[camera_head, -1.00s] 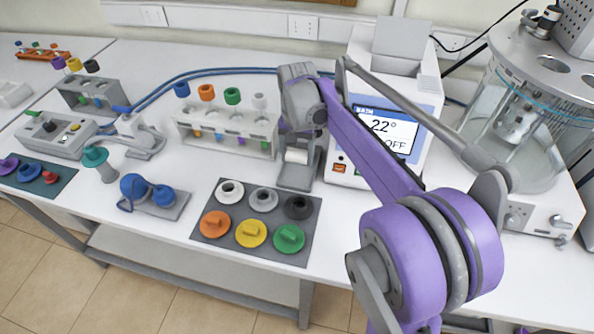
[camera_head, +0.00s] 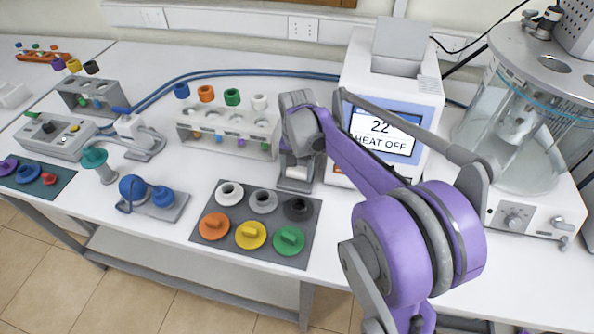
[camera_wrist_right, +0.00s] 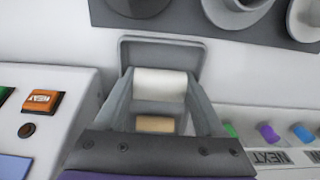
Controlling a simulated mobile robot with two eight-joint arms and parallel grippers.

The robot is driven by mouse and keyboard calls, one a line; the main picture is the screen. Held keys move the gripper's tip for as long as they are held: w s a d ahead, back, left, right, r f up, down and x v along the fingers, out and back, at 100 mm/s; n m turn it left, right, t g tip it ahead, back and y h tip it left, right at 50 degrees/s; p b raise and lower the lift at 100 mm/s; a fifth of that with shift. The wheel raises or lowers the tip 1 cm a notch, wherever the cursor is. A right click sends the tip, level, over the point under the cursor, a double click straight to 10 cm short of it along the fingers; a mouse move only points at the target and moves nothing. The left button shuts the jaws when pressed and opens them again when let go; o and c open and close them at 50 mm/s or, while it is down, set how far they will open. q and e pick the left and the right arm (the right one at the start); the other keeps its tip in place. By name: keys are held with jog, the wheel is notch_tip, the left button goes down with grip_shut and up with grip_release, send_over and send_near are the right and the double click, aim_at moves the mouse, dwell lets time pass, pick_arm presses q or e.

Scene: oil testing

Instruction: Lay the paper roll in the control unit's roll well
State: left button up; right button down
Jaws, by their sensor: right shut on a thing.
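The white paper roll (camera_wrist_right: 160,85) lies crosswise between the two fingers of my right gripper (camera_wrist_right: 160,92) in the wrist view. The right gripper is shut on it, over a grey open-topped tray (camera_wrist_right: 162,42); whether the roll touches the tray is unclear. A tan cylinder (camera_wrist_right: 155,124) shows below the roll. In the head view, my right gripper (camera_head: 300,165) points down, with a sliver of the roll (camera_head: 297,171) visible. The control unit (camera_head: 352,135) stands just right, its screen reading 22 and HEAT OFF, with a raised lid (camera_head: 401,40). The well's inside is hidden. My left gripper is out of view.
A dark mat (camera_head: 208,252) with coloured caps lies in front left of the gripper. A white rack (camera_head: 255,128) stands close on its left. A glass bath (camera_head: 520,120) stands at the right. Blue tubing (camera_head: 225,73) runs along the back.

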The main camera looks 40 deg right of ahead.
aim_at(298, 170)
jog(key=shift+s+a+f, duration=0.1)
jog(key=shift+f, duration=0.15)
grip_release()
jog(key=shift+r, duration=0.2)
notch_tip(298, 170, up, 11)
jog(key=shift+d+r+p, duration=0.15)
jog(key=shift+d+p, duration=0.1)
jog(key=shift+p, duration=0.15)
